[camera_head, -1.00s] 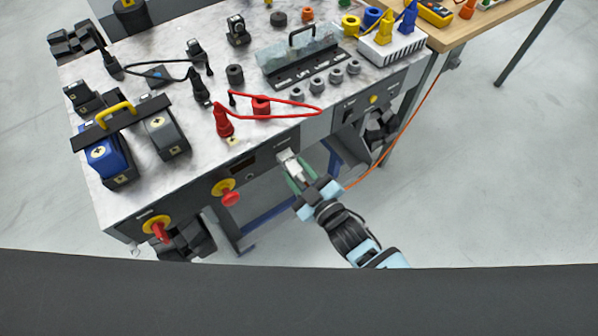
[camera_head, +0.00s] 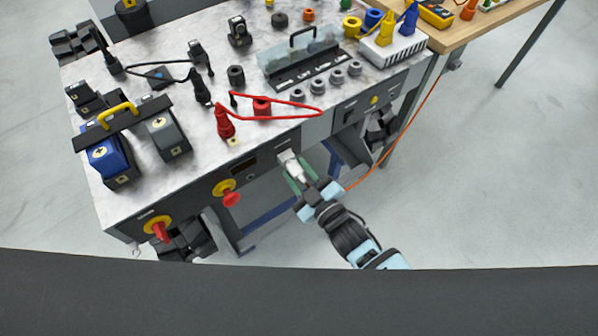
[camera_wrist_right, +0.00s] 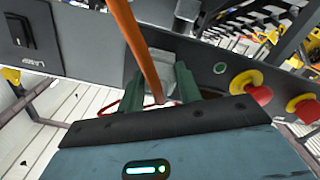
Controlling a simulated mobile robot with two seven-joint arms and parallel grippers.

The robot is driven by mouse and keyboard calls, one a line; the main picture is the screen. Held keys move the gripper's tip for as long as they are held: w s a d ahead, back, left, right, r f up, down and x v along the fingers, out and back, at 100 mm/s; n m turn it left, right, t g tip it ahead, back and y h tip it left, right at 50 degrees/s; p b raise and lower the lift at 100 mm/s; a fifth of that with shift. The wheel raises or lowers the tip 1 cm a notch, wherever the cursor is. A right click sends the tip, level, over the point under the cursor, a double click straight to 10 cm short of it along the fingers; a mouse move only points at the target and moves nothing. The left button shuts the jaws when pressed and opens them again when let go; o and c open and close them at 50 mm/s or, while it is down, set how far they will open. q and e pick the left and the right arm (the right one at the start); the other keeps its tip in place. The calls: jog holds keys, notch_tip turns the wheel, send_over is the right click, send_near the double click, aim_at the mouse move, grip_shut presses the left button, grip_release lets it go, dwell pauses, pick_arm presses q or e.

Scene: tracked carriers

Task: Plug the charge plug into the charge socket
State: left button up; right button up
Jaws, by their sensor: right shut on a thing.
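My right gripper (camera_head: 300,183) is at the front panel of the tracked carrier bench, with its green fingers shut on the pale grey charge plug (camera_head: 290,164). The plug's far end is at the dark front panel, and I cannot tell whether it is inside the socket or only against it. In the right wrist view the plug (camera_wrist_right: 163,66) sits between the green fingers (camera_wrist_right: 160,92), and an orange cable (camera_wrist_right: 137,45) crosses in front of it. The charge socket is hidden behind the plug. My left gripper is not in view.
Red knobs on yellow bases (camera_head: 226,194) stick out of the panel left of the plug. A red cord (camera_head: 290,117) lies on the bench top (camera_head: 205,150) above it. The orange cable (camera_head: 408,132) runs up to the right. The floor right of my arm is clear.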

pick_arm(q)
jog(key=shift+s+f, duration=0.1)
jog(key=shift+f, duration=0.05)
pick_arm(e)
jog(key=shift+w+a, duration=0.2)
jog(key=o, duration=1.1)
jog(key=shift+w, duration=0.1)
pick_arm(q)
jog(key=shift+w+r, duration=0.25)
pick_arm(e)
jog(key=v, duration=0.8)
